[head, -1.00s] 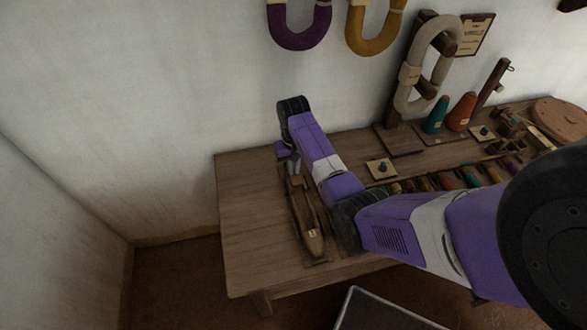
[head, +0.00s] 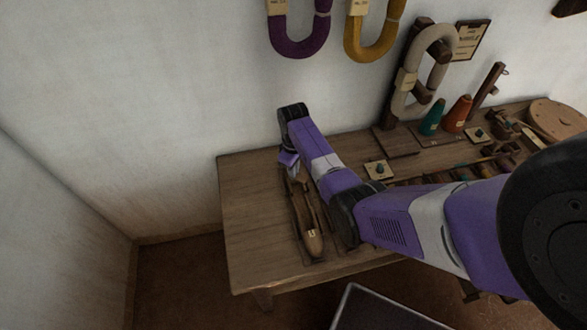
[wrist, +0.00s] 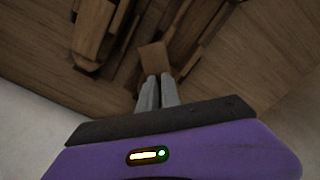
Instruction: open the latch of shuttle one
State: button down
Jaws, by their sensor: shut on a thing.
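Shuttle one (head: 314,244), a long brown wooden boat shape with a hollow middle and a small pale label near its front tip, lies lengthwise on the left part of the bench. My gripper (head: 293,173) is at the shuttle's far end, pointing down. In the wrist view, my gripper (wrist: 158,78) has its two grey fingers close together at a small brown wooden tab (wrist: 153,55), which looks like the latch. The fingers are shut on it. The exact contact and the latch's angle are hard to see.
The wooden bench (head: 245,215) is bare left of the shuttle. A small plate with a dark knob (head: 379,170) lies to the right. A green cone (head: 432,118) and an orange cone (head: 456,114) stand farther back. The white wall (head: 180,80) is close behind my gripper.

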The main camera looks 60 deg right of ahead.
jog(key=n+p, duration=0.1)
jog(key=n, duration=0.3)
jog(key=shift+n, duration=0.3)
jog(key=n+p, duration=0.1)
jog(key=n, duration=0.3)
jog(key=shift+n, duration=0.3)
jog(key=c, duration=1.6)
grip_release()
jog(key=shift+o, duration=0.2)
notch_tip(320, 180, up, 8)
jog(key=shift+f, duration=0.1)
